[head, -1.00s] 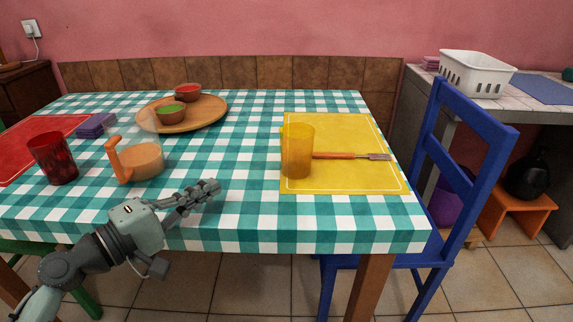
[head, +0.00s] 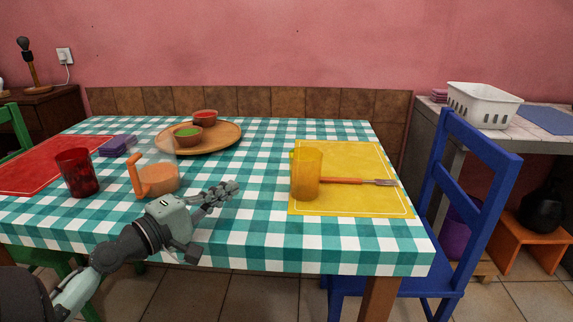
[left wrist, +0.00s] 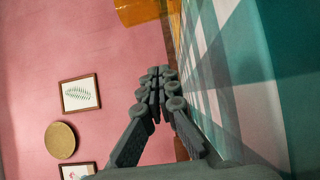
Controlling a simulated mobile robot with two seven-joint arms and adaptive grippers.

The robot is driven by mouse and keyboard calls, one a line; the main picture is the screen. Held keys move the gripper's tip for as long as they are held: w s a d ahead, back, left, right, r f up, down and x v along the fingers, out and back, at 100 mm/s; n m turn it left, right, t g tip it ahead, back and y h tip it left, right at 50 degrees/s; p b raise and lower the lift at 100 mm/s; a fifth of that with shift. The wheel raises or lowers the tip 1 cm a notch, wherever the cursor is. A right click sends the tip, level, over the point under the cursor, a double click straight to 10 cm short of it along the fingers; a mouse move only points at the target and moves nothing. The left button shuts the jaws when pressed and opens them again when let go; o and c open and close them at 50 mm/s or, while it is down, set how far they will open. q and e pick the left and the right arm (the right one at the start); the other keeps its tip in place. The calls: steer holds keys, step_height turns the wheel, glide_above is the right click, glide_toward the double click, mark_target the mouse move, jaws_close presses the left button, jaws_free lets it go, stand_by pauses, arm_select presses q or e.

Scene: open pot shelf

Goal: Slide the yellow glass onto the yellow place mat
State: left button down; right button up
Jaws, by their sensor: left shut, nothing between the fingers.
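The yellow glass (head: 306,174) stands upright on the left part of the yellow place mat (head: 360,204) in the head view. My left gripper (head: 232,188) is shut and empty, to the left of the glass and apart from it, above the checked cloth. In the left wrist view the closed fingers (left wrist: 160,76) show in the middle, and part of the yellow glass (left wrist: 136,10) shows at the top edge. My right gripper is in neither view.
A fork (head: 355,181) with an orange handle lies on the mat, right of the glass. A jug (head: 158,178) with orange contents and a red glass (head: 77,172) stand at left. A round wooden tray (head: 228,134) holds two bowls. A blue chair (head: 475,190) stands at right.

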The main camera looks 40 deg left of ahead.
mark_target(305, 175)
arm_select(q)
steer(key=w, duration=0.2)
steer(key=w+p, duration=0.1)
steer(key=w, duration=0.2)
steer(key=w+p, duration=0.1)
steer(key=w, duration=0.1)
steer(key=shift+w+d+r, duration=0.25)
steer(key=shift+w, duration=0.15)
steer(key=w, duration=0.3)
steer(key=w+p, duration=0.1)
steer(key=w, duration=0.3)
steer(key=shift+w+d+f, duration=0.1)
steer(key=shift+d, duration=0.1)
steer(key=d, duration=0.1)
steer(key=d+p, duration=0.1)
steer(key=d, duration=0.1)
steer(key=shift+s, duration=0.35)
steer(key=shift+s+d+f, duration=0.15)
steer(key=shift+s+d, duration=0.05)
steer(key=shift+d, duration=0.2)
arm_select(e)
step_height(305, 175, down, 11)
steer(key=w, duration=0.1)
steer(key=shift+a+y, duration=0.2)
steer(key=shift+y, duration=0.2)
